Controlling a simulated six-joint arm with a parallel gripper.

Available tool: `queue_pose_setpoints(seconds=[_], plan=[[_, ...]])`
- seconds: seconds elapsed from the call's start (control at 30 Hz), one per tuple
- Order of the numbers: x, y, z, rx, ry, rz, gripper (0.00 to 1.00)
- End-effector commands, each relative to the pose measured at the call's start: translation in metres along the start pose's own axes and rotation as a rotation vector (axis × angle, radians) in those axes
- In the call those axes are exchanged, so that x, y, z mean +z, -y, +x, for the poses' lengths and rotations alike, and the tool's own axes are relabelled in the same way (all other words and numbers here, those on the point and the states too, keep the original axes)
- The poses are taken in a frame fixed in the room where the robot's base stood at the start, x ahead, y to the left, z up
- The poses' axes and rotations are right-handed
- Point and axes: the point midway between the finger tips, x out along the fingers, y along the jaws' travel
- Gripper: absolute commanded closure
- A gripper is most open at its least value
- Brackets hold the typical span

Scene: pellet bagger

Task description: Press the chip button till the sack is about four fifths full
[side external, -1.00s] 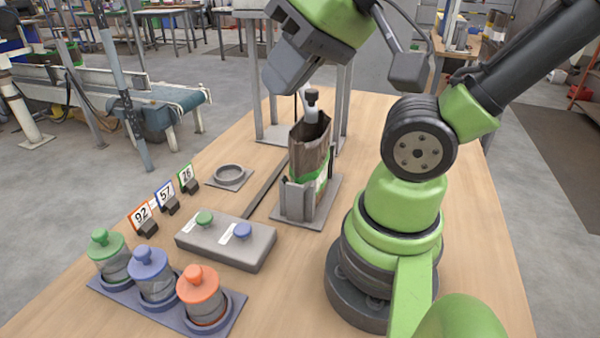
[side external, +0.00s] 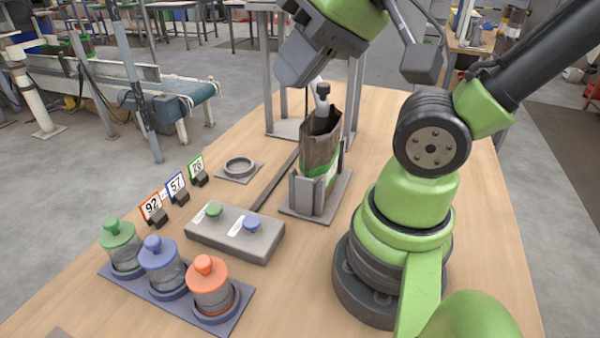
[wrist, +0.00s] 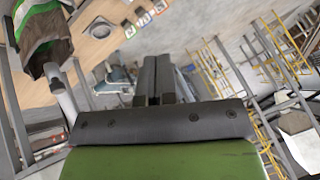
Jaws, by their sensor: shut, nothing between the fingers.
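A brown sack with a green band (side external: 317,160) stands upright and open in a grey holder, under a nozzle (side external: 322,95). It also shows in the wrist view (wrist: 42,30). Its fill level cannot be made out. A grey button box (side external: 220,237) carries a green button (side external: 213,210) and a blue button (side external: 252,222), each beside a white label too small to read. I cannot tell which one is the chip button. My gripper is shut and empty in the wrist view (wrist: 158,65). In the side view it hangs high behind the box, above and left of the sack, touching neither.
Jars with green (side external: 118,230), blue (side external: 158,250) and orange (side external: 207,268) lids sit in a tray at front left. Number cards 92 (side external: 151,206), 57 (side external: 176,186) and 76 (side external: 197,167) stand behind them.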

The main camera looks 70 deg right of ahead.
Motion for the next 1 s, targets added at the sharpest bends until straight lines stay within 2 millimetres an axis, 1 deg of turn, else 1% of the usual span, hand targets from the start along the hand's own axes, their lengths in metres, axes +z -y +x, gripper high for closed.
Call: queue_pose_setpoints(seconds=[0.17, 0.27, 0.5, 0.7, 0.8, 0.9, 1.0], plan=[[-0.01, 0.0, 0.013, 0.058, 0.076, 0.149, 1.0], [-0.019, -0.001, 0.028, 0.124, 0.137, 0.294, 1.0], [-0.036, -0.006, 0.074, 0.336, 0.244, 0.663, 1.0], [-0.04, -0.016, 0.116, 0.533, 0.273, 0.928, 1.0], [-0.039, -0.021, 0.133, 0.613, 0.269, 1.024, 1.0], [-0.037, -0.025, 0.144, 0.669, 0.261, 1.091, 1.0], [-0.036, -0.027, 0.151, 0.703, 0.254, 1.13, 1.0]])
